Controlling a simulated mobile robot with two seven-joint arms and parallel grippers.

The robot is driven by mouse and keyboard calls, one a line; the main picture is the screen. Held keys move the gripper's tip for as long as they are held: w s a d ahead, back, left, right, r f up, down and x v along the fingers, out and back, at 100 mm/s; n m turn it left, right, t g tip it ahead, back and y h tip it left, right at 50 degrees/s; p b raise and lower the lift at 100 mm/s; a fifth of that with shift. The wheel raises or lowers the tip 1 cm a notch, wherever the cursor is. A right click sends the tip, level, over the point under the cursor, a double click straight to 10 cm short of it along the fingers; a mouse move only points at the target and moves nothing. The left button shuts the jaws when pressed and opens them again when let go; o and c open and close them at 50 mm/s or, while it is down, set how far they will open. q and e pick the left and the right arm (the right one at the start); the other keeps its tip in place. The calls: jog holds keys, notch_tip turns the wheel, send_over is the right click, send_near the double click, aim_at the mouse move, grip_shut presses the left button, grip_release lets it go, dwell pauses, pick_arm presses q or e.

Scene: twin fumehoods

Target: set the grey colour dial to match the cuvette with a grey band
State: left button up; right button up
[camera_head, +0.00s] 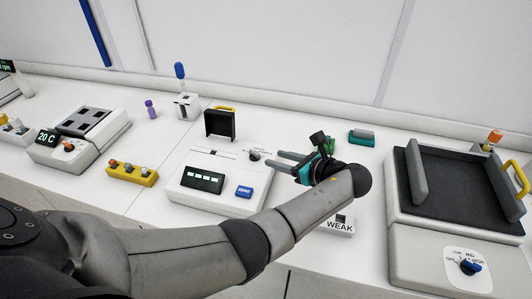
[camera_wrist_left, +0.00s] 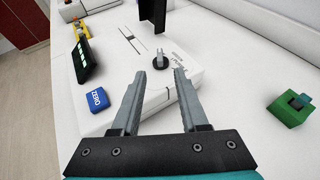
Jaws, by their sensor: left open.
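The grey colour dial (camera_head: 255,154) is a small dark knob on a pale disc, on the back right of the white instrument (camera_head: 215,177). In the left wrist view the dial (camera_wrist_left: 160,60) stands just beyond my fingertips, between their lines. My left gripper (camera_head: 282,161) is open and empty, to the right of the dial and apart from it; its fingers also show in the left wrist view (camera_wrist_left: 161,74). The dial's markings are too small to read. I cannot make out a grey-banded cuvette. My right gripper is not in view.
A blue ZERO button (camera_wrist_left: 97,98) and dark display (camera_head: 203,180) are on the instrument's front. A black upright lid (camera_head: 219,124) rises behind. A green block (camera_wrist_left: 290,108) lies to the right. A yellow rack (camera_head: 132,174) and large dark-topped machine (camera_head: 455,180) flank the area.

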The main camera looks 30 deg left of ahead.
pick_arm(q)
jog(key=v, duration=0.7)
jog(key=shift+d+r, duration=0.15)
jog(key=shift+d, duration=0.15)
jog(key=shift+d, duration=0.1)
